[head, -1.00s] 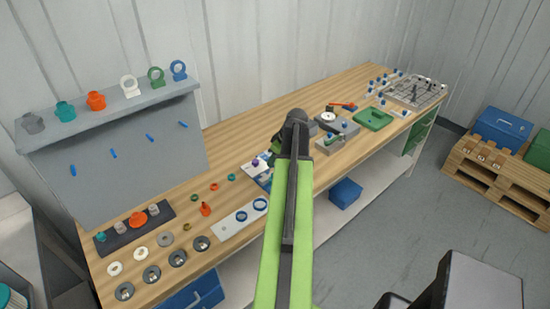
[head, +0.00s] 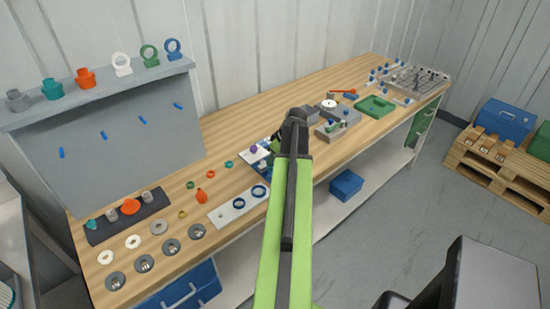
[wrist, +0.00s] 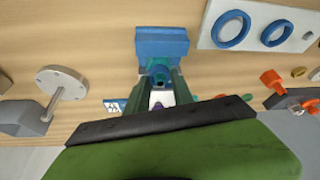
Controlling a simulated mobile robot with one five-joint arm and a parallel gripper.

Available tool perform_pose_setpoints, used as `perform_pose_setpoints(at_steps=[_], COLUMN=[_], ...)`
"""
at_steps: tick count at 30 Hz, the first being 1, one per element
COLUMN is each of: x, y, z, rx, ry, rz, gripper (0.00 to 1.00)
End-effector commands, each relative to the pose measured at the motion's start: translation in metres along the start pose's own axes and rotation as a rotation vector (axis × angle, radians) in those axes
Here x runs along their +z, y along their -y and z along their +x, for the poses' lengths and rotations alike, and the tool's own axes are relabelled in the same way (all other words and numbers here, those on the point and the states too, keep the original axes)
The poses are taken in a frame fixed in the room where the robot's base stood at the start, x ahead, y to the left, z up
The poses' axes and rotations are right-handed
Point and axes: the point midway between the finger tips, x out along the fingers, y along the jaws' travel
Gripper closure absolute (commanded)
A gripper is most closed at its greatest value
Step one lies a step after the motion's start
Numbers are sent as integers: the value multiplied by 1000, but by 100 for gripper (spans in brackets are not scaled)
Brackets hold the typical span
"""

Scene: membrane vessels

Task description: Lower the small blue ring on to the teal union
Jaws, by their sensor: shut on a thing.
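In the wrist view the dark fingers of my gripper (wrist: 162,88) reach out and are shut on a tiny ring-like piece (wrist: 160,79), which I take for the small blue ring; its edges are hard to make out. Just beyond it a teal part, the teal union (wrist: 158,64), shows against a blue block (wrist: 162,43). Whether ring and union touch I cannot tell. In the head view my arm hides the gripper and the ring.
A white plate (head: 225,214) bears two larger blue rings (head: 258,191). Beside it on the bench stand an orange part (head: 201,198) and several washers. A grey shelf panel (head: 110,135) rises at the back left. Fixtures and a green tray (head: 376,106) occupy the far right.

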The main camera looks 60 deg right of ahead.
Motion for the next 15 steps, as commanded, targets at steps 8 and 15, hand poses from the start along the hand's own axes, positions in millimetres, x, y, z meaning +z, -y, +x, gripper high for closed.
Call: perform_pose_setpoints(at_steps=[8,15], x=[2,2], y=[0,0], z=[6,6], rx=[0,0], ry=[0,0], rz=[0,-1], gripper=[100,56])
